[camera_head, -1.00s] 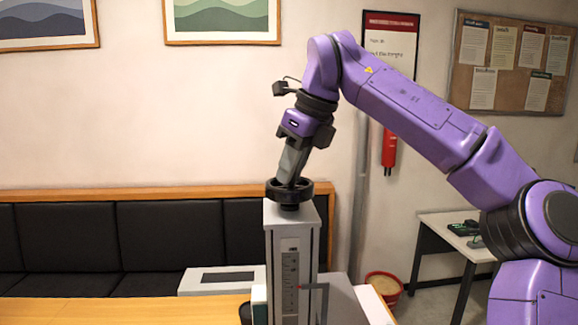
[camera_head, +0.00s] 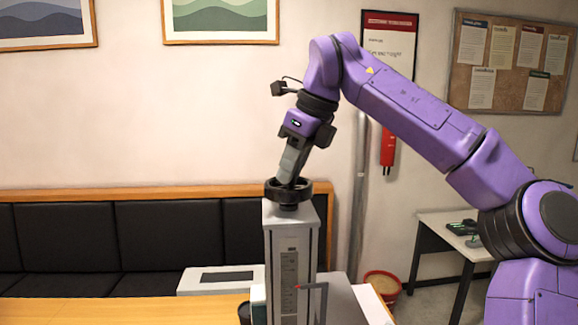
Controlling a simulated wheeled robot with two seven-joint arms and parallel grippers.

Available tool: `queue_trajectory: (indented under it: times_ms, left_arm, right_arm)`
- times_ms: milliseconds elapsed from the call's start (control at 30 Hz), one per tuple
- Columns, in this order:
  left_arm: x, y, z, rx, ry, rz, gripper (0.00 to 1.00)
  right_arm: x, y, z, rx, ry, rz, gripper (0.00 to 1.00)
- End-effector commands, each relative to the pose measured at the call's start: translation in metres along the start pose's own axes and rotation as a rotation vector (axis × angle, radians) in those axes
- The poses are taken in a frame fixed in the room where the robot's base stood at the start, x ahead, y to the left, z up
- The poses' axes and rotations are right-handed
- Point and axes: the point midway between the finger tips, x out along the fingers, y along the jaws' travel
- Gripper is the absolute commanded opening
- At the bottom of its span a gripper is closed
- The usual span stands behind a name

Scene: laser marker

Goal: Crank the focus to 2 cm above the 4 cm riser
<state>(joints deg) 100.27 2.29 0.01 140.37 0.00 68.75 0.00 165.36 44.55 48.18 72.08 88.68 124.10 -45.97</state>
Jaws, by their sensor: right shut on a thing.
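A grey upright column (camera_head: 291,240) of the laser marker stands at the lower middle, with a vertical scale (camera_head: 289,287) on its front face. A black round crank wheel (camera_head: 289,193) sits on top of the column. My right gripper (camera_head: 291,174) reaches down from above, tilted, and is shut on the wheel; its fingertips are partly hidden by the rim. A thin bracket with a red tip (camera_head: 312,287) shows beside the scale. The scale marks are too small to read. The riser cannot be made out. My left gripper is not in view.
A white box with a dark panel (camera_head: 222,279) stands left of the column on the wooden table (camera_head: 120,311). A dark cup-like thing (camera_head: 244,312) is close to the column's left. A side table (camera_head: 455,232) and bin (camera_head: 383,286) are at right.

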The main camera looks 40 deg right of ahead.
Motion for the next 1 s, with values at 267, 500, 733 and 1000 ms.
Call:
queue_trajectory:
  times_ms: [267, 500, 733, 1000]
  left_arm:
    - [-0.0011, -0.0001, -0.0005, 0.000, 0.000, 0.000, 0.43]
    - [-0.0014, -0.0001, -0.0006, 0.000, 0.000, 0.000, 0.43]
    - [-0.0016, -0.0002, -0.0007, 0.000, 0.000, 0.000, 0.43]
    - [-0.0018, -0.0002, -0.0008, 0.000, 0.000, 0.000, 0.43]
  right_arm:
    - [-0.0039, -0.0025, 0.0006, -0.019, -0.010, 0.003, 0.00]
    - [-0.0040, -0.0030, 0.0001, -0.041, -0.010, 0.012, 0.00]
    - [-0.0042, -0.0036, -0.0004, -0.064, -0.010, 0.021, 0.00]
    - [-0.0045, -0.0046, -0.0010, -0.097, -0.010, 0.034, 0.00]
